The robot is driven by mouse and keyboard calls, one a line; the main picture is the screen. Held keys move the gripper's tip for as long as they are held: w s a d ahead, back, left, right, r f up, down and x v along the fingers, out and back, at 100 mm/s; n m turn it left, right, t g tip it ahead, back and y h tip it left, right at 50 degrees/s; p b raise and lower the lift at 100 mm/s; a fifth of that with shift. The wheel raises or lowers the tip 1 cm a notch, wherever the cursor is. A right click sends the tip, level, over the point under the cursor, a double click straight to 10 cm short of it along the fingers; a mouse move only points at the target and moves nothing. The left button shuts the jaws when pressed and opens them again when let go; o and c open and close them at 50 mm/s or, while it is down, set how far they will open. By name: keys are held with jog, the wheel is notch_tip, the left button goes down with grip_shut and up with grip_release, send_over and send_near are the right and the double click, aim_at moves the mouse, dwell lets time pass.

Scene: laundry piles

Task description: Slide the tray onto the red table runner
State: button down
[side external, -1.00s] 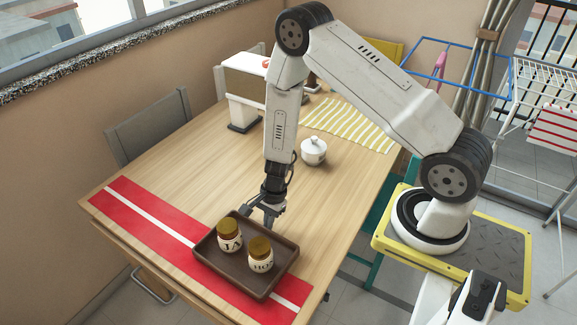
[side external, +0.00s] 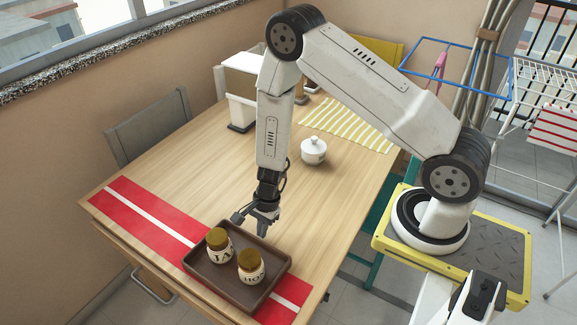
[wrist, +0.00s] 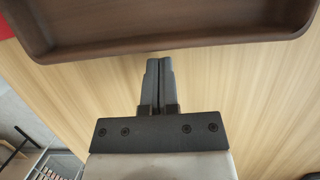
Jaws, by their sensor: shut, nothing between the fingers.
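The dark brown tray (side external: 225,285) lies mostly over the red table runner (side external: 140,220) with a white centre stripe. Its back part still reaches over bare wood. Two jars with brown lids, one marked JA (side external: 220,246) and one marked HO (side external: 250,267), stand upright in it. My gripper (side external: 258,226) is low at the tray's back edge, on the side nearer my base. In the wrist view the fingers (wrist: 158,65) are shut together and empty, pointing at the tray's rim (wrist: 170,42). I cannot tell whether they touch it.
A white lidded pot (side external: 313,150) stands farther back on the wooden table (side external: 200,165), near a yellow striped cloth (side external: 350,124). A grey chair (side external: 150,125) stands at the left edge. The table between runner and pot is clear.

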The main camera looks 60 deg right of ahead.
jog(key=shift+d, duration=1.5)
jog(key=v, duration=1)
jog(key=shift+s, duration=0.1)
jog(key=s+a+r+n+t+h, duration=0.1)
jog(key=s+r+n, duration=0.2)
jog(key=r+n, duration=0.4)
jog(key=s+a+r+n+t+h, duration=0.1)
jog(key=s+r+n, duration=0.3)
jog(key=r+n, duration=0.4)
jog(key=shift+s+a+r+n+t+h, duration=0.25)
jog(key=shift+a+n+h, duration=0.35)
jog(key=shift+n, duration=1.1)
